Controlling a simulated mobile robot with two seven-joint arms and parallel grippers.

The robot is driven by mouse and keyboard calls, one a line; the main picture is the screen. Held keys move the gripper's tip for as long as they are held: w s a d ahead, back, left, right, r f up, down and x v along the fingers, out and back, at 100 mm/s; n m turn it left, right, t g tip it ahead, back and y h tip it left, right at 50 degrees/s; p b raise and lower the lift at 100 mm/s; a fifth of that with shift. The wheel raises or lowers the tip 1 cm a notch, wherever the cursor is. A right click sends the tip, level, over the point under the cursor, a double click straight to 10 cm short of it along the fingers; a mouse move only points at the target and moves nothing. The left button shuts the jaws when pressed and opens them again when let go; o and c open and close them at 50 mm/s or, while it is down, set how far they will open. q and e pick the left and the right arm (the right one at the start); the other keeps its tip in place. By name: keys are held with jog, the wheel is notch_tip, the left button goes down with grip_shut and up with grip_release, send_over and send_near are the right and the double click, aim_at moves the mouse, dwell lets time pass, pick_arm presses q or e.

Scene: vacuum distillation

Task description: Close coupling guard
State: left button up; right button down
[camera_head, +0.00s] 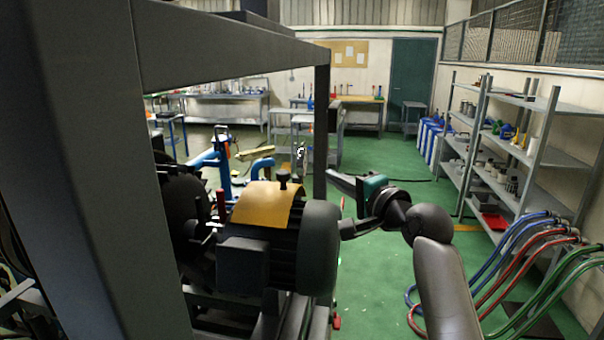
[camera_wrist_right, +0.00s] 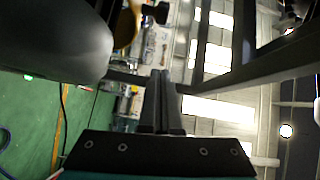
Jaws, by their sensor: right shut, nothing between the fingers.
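The coupling guard is a curved yellow cover (camera_head: 265,203) with a dark knob (camera_head: 283,179) on top. In the head view it lies over the dark machine between the black drum and the motor (camera_head: 318,245); I cannot tell whether it is fully seated. My right gripper (camera_head: 335,178) is shut and empty, to the right of the guard and apart from it, past the motor's rounded end. In the right wrist view the shut fingers (camera_wrist_right: 161,92) point up the picture; the yellow guard (camera_wrist_right: 125,24) and knob (camera_wrist_right: 158,12) show beyond them. My left gripper is out of view.
A dark frame post (camera_head: 100,180) and top beam (camera_head: 225,45) stand close on the left; a thinner post (camera_head: 321,130) rises behind the guard. Shelves (camera_head: 500,150) and coloured hoses (camera_head: 520,260) are on the right. Green floor (camera_head: 385,270) is open between.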

aim_at(273, 192)
jog(key=x, duration=0.5)
jog(key=shift+w+a, duration=0.1)
jog(key=shift+w, duration=0.1)
jog(key=a+p, duration=0.1)
jog(key=a, duration=0.2)
jog(key=shift+s+f+p, duration=0.1)
jog(key=shift+s+p, duration=0.2)
jog(key=shift+p, duration=0.05)
jog(key=shift+s+a+f, duration=0.15)
jog(key=shift+a, duration=0.3)
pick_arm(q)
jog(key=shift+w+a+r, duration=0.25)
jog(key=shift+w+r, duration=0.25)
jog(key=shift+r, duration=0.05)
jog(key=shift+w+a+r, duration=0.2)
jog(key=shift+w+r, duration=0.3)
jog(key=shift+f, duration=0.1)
